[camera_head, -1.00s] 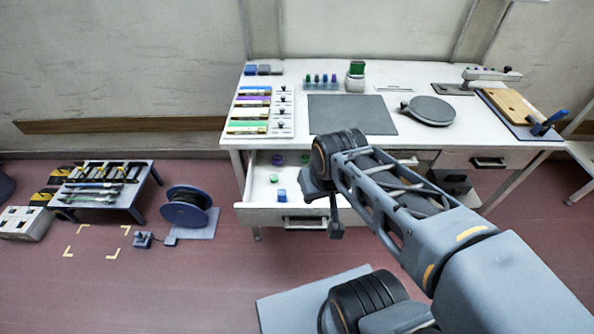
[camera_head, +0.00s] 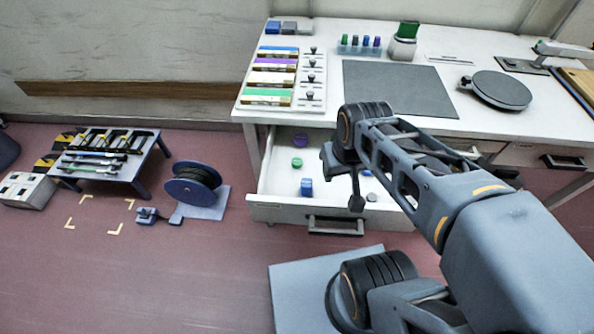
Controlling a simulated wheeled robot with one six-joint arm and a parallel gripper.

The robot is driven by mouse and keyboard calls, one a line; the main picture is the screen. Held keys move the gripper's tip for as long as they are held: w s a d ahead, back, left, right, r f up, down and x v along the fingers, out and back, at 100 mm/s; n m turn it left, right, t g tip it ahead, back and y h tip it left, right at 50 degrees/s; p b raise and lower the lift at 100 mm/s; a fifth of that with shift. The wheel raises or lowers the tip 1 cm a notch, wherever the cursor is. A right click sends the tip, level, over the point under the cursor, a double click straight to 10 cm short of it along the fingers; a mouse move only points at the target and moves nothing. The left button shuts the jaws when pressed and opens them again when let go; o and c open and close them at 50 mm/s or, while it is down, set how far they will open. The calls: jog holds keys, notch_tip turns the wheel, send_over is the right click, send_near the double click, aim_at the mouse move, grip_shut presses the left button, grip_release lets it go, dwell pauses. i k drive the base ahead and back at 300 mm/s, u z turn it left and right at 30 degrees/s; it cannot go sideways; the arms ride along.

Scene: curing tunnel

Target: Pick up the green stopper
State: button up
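A small round green stopper (camera_head: 297,162) lies in the open drawer (camera_head: 275,214) at the front left of the workbench. A purple piece (camera_head: 301,140) lies behind it, a blue piece (camera_head: 307,187) in front of it, and a grey round piece (camera_head: 371,197) to the right. My gripper (camera_head: 357,203) hangs over the right part of the drawer, to the right of the stopper and apart from it. It is small and dark here, and its fingers cannot be told apart.
On the workbench are a dark mat (camera_head: 400,88), a green-topped jar (camera_head: 403,40), a rack of small coloured pieces (camera_head: 360,47) and a round dark plate (camera_head: 500,90). A cable reel (camera_head: 192,186) and a low tool stand (camera_head: 105,155) are on the floor at left.

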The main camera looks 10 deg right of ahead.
aim_at(297, 162)
jog(key=k, duration=0.5)
jog(key=u, duration=1.9)
jog(key=i, duration=1.3)
jog(key=z, duration=2.6)
